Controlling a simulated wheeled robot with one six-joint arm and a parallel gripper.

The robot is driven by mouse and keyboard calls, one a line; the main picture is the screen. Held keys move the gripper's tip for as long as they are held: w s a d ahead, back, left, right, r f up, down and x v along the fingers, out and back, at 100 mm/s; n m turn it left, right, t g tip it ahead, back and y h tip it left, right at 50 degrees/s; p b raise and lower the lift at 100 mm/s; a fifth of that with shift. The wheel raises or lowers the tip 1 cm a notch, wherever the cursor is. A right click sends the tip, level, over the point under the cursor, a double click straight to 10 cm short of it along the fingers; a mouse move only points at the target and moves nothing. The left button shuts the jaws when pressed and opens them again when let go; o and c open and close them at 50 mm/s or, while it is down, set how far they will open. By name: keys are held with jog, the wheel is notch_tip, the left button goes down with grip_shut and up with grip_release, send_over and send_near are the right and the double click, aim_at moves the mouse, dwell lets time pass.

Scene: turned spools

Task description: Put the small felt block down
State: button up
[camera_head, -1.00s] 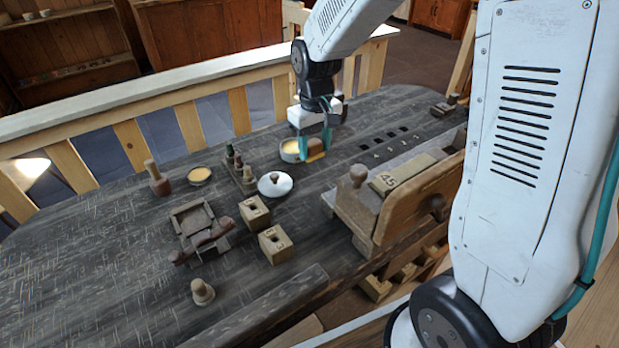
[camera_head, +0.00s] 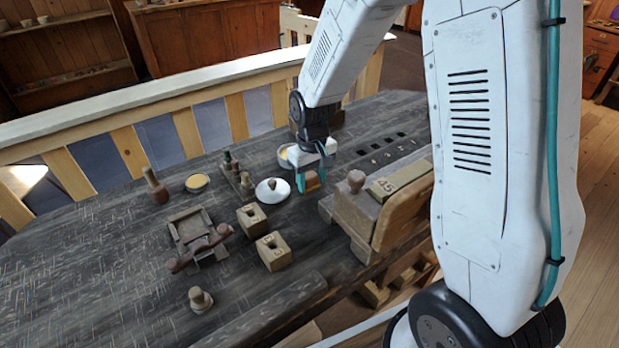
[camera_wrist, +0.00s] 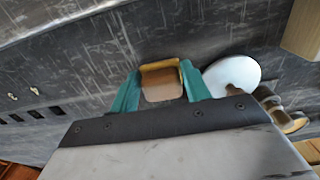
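The small felt block (camera_head: 312,181), brown with an orange-yellow edge, is between the teal fingers of my gripper (camera_head: 311,183). In the wrist view the block (camera_wrist: 162,84) fills the space between the two fingertips of my gripper (camera_wrist: 162,88), with a finger against each side. My gripper points down over the dark table (camera_head: 110,235), just right of a white round lid (camera_head: 272,190). I cannot tell whether the block's underside touches the table.
A wooden vise-like bench piece (camera_head: 352,215) stands close on the right. Two holed wooden blocks (camera_head: 252,217) (camera_head: 273,251) stand in front of the lid, and a rack of small pegs (camera_head: 237,176) is at its left. Bare table lies at the front left.

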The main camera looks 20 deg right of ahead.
aim_at(312, 178)
jog(key=o, duration=0.4)
jog(key=shift+c, duration=0.2)
notch_tip(312, 178, up, 11)
jog(key=s+d+r, duration=0.1)
jog(key=s+r, duration=0.7)
jog(key=s, duration=0.5)
jog(key=s+d+r+m+t, duration=0.1)
jog(key=s+r, duration=0.1)
jog(key=s, duration=0.5)
jog(key=s+r+m, duration=0.1)
jog(key=s+r, duration=0.1)
jog(key=s, duration=0.4)
jog(key=shift+s+d, duration=0.15)
jog(key=shift+s, duration=0.1)
jog(key=shift+s+f, duration=0.1)
jog(key=shift+s, duration=0.25)
